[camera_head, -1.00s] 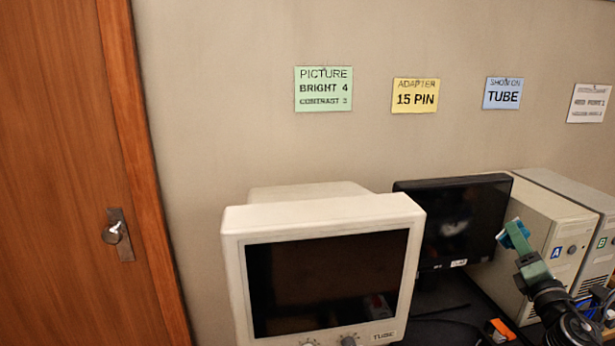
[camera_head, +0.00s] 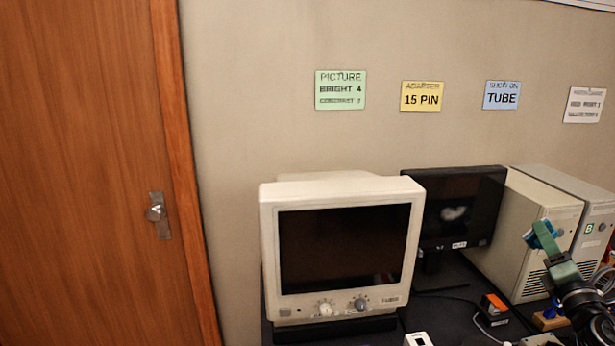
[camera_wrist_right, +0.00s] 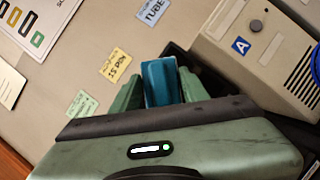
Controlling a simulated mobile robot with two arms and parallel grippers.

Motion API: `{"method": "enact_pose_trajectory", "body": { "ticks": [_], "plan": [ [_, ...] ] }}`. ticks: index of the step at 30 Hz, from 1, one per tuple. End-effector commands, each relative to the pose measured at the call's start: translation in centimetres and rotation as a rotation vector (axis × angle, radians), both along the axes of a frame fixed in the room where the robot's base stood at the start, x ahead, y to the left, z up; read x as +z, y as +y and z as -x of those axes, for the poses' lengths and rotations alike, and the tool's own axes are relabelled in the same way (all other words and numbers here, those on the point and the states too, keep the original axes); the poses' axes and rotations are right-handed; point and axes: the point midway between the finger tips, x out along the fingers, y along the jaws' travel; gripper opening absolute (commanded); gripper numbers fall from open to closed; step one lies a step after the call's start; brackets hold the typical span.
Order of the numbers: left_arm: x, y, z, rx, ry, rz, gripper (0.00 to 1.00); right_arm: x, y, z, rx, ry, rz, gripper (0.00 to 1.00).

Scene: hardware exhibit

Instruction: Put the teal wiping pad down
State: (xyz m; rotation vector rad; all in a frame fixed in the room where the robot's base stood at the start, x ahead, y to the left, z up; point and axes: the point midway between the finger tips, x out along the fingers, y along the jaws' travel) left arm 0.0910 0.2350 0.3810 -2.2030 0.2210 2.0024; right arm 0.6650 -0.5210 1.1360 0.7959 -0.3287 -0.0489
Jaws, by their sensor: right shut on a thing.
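My right gripper (camera_head: 545,238) is at the right of the head view, raised in front of the beige computer case. It is shut on the teal wiping pad (camera_head: 531,236), which shows as a small blue-teal patch at the fingertips. In the right wrist view the pad (camera_wrist_right: 161,82) stands between the two green fingers (camera_wrist_right: 162,90), clear of any surface there. The pad's far side is hidden. My left gripper is in neither view.
A cream tube monitor (camera_head: 345,192) stands on the dark table (camera_head: 455,312), with a black flat screen (camera_head: 455,205) behind its right side. The beige case (camera_head: 530,215) is further right. An orange-black box (camera_head: 495,307) and a white item (camera_head: 418,339) lie near the front.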

Motion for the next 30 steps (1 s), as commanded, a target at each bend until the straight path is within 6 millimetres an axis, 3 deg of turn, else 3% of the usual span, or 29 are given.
{"method": "enact_pose_trajectory", "body": {
  "ticks": [19,30],
  "plan": [
    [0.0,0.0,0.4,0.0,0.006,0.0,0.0,6.3,-4.0,1.5,-0.048,-0.001,0.004,0.0],
    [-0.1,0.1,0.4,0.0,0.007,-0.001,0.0,1.0,1.7,1.9,-0.007,0.001,-0.005,0.0]
  ]
}}
